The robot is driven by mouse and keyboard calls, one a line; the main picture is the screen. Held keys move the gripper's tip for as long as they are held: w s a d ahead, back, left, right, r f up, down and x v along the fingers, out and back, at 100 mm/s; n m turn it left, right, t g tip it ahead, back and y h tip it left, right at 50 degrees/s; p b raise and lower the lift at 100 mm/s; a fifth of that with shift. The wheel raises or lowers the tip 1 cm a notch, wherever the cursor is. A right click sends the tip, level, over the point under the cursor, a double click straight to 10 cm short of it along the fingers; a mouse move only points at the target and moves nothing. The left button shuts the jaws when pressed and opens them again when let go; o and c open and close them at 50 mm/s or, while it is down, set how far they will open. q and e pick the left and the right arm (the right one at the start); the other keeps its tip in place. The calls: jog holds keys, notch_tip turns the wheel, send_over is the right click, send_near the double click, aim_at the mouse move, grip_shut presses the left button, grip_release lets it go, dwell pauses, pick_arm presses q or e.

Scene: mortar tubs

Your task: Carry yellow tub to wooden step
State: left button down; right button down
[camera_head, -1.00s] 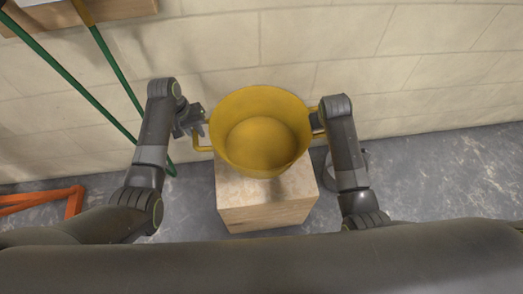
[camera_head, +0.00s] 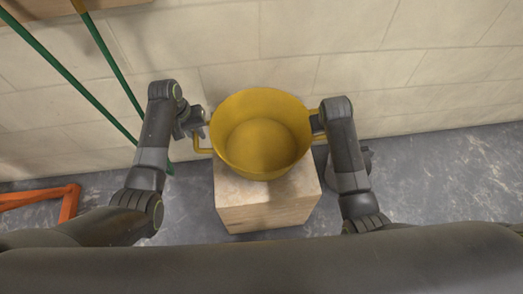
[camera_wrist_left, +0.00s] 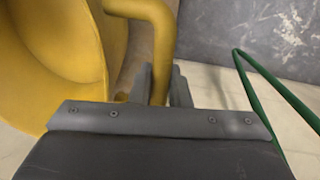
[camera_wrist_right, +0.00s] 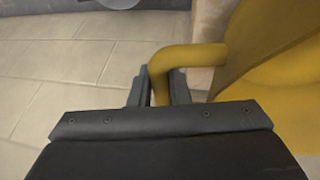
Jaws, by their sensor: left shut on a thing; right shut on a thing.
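The yellow tub (camera_head: 260,140) is upright and looks empty, in the middle of the head view, over the wooden step (camera_head: 268,205). I cannot tell whether its base touches the step. My left gripper (camera_head: 203,128) is shut on the tub's left handle, and the bar shows between the fingers in the left wrist view (camera_wrist_left: 158,85). My right gripper (camera_head: 318,126) is at the right handle, mostly hidden by its own arm. In the right wrist view its fingers (camera_wrist_right: 160,88) are shut around the handle bar. The back of the step is hidden by the tub.
A pale block wall (camera_head: 330,45) stands close behind the tub. Green poles (camera_head: 75,85) lean at the left. An orange frame (camera_head: 68,200) lies on the grey floor at far left. A grey round object (camera_head: 366,160) is partly hidden behind my right arm. Floor at the right is clear.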

pick_arm(q)
jog(key=shift+f+b, duration=0.4)
jog(key=shift+f, duration=0.1)
pick_arm(e)
jog(key=shift+f, duration=0.5)
pick_arm(q)
jog(key=c, duration=1.4)
grip_release()
pick_arm(e)
jog(key=c, duration=1.4)
grip_release()
pick_arm(q)
jog(key=shift+o, duration=0.2)
pick_arm(e)
jog(key=shift+o, duration=0.2)
pick_arm(q)
jog(key=r, duration=0.2)
jog(key=a+r, duration=0.1)
jog(key=r, duration=0.4)
jog(key=shift+a+r, duration=0.1)
jog(key=shift+a, duration=0.15)
pick_arm(e)
jog(key=shift+r, duration=0.1)
pick_arm(q)
jog(key=shift+r, duration=0.1)
pick_arm(e)
jog(key=shift+s+a+r, duration=0.1)
jog(key=shift+s+r, duration=0.1)
jog(key=shift+r, duration=0.25)
jog(key=v, duration=1.1)
